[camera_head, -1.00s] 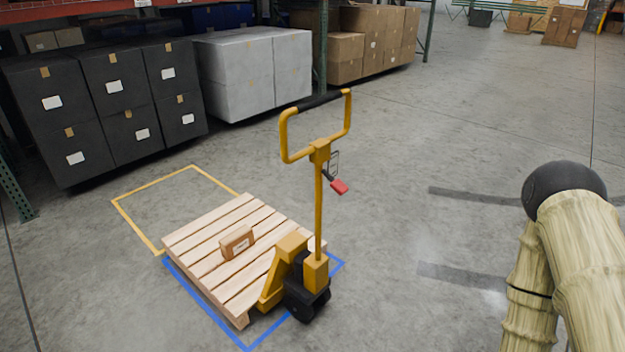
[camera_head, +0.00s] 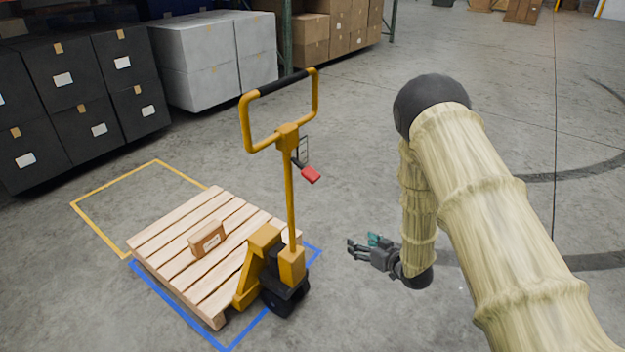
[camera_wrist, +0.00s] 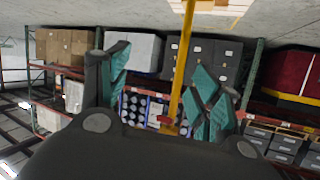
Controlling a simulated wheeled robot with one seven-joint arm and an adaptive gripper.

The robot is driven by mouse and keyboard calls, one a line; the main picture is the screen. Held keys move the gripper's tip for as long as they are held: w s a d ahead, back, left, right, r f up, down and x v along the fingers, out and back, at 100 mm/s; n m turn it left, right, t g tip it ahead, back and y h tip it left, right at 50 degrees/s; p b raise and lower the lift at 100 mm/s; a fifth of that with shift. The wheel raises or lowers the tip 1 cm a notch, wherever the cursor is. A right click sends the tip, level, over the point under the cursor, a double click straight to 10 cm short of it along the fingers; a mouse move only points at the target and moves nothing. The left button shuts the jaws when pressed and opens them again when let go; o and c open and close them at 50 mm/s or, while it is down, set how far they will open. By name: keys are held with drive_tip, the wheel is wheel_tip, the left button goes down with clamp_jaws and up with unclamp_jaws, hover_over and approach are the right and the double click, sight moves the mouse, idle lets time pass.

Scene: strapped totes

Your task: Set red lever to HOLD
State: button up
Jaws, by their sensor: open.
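The red lever (camera_head: 310,174) sticks out on the right side of the yellow pallet jack's upright (camera_head: 291,205), below its loop handle (camera_head: 281,100). A small dark frame stands beside the lever; any marking on it is too small to read. My gripper (camera_head: 361,245) is open and empty, to the right of the upright and lower than the lever, apart from both. In the wrist view the upright (camera_wrist: 186,60) runs between my spread fingers, and a small red part (camera_wrist: 166,120) shows low on it, apparently the lever.
Blue and yellow tape mark the floor. Black totes (camera_head: 75,95), white totes (camera_head: 213,60) and cartons (camera_head: 340,30) stand behind. Floor right of the jack is clear.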

drive_tip(key=w+a+r+n+y, duration=0.3)
drive_tip(key=w+a+r+y, duration=0.1)
drive_tip(key=w+r, duration=0.45)
drive_tip(key=n+g+y+b, duration=0.1)
drive_tip(key=n+y, duration=0.2)
approach(315, 175)
drive_tip(key=p+x, duration=0.2)
drive_tip(key=x, duration=0.9)
drive_tip(key=shift+d, duration=0.1)
drive_tip(key=shift+c, duration=0.4)
